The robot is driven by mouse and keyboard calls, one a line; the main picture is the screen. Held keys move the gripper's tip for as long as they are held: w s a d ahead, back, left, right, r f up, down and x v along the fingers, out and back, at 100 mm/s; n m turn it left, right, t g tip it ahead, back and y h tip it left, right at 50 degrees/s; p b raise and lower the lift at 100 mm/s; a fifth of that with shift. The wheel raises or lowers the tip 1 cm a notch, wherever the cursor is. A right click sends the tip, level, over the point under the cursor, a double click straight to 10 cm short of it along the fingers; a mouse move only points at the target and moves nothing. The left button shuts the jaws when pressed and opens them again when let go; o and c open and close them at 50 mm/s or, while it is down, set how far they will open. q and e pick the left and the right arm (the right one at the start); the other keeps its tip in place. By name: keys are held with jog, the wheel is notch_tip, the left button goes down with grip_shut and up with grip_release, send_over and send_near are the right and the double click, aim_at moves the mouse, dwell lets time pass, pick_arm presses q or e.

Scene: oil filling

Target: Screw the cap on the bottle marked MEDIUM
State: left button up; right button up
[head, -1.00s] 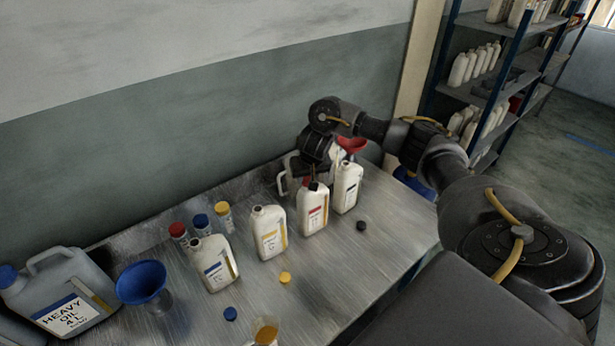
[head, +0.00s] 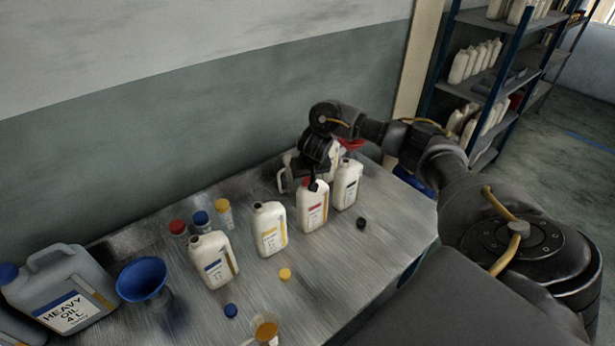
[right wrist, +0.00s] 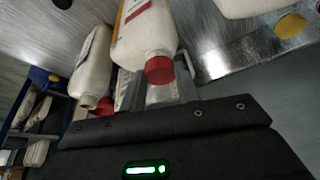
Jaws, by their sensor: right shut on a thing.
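Four white bottles stand upright in a row, with a blue-striped label (head: 213,261), a yellow one (head: 269,231), a red one (head: 312,207) and a dark one (head: 346,187). The labels are too small for me to read the word MEDIUM. My right gripper (head: 312,184) is at the neck of the red-labelled bottle. In the right wrist view, it is shut on a red cap (right wrist: 159,70), which sits at the mouth of that bottle (right wrist: 146,35). I cannot tell how far the cap is threaded. My left gripper is out of view.
Loose blue (head: 230,311), yellow (head: 285,274) and black (head: 361,223) caps lie in front of the bottles. A blue funnel (head: 142,280) and heavy-oil jug (head: 62,290) stand left. A red funnel (head: 351,146) is partly hidden behind my right arm. An amber-filled cup (head: 266,332) stands at the front.

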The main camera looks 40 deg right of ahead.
jog(key=shift+f, duration=0.15)
dwell(0.3)
jog(key=o, duration=1)
jog(key=shift+p+v, duration=0.7)
jog(key=shift+v, duration=4.65)
jog(key=shift+s, duration=0.1)
